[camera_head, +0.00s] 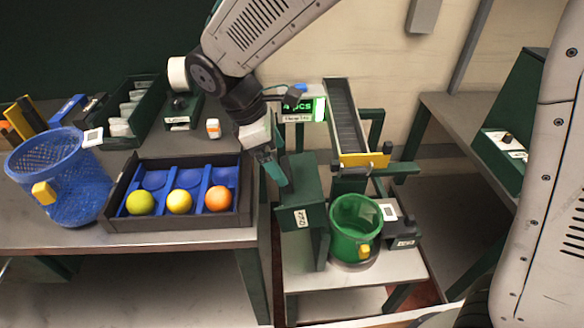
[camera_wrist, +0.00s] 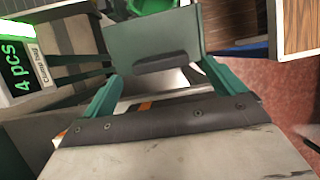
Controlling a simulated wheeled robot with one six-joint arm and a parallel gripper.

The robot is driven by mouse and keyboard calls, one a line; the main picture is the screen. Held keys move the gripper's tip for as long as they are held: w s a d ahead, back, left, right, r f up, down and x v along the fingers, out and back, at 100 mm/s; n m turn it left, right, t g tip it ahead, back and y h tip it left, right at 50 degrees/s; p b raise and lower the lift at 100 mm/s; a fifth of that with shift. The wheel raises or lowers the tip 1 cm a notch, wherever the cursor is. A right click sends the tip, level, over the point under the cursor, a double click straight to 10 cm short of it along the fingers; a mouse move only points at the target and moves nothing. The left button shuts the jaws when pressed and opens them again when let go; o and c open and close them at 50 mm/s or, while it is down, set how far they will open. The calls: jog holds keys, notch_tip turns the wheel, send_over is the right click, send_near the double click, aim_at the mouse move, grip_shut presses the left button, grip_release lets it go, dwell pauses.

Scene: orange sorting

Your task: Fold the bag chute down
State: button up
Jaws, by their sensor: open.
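A dark green upright panel (camera_head: 303,178), which looks like the bag chute, stands left of the green bucket on the low stand. In the wrist view the panel (camera_wrist: 153,36) fills the upper middle, with a dark handle bar (camera_wrist: 166,63) along its near edge. My gripper (camera_head: 277,170) is at the panel's upper left side, pointing down. In the wrist view my gripper (camera_wrist: 162,70) is open, with one teal finger on each side of the bar. I cannot tell whether the fingers touch it.
A green bucket (camera_head: 343,233) sits right of the panel, below a sloping ramp (camera_head: 345,115) with a yellow end. A display (camera_head: 299,107) reads "4 pcs". A black tray (camera_head: 179,222) with three fruits and a blue basket (camera_head: 70,165) stand on the left bench.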

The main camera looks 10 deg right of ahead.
aim_at(286, 168)
jog(key=shift+x, duration=2.35)
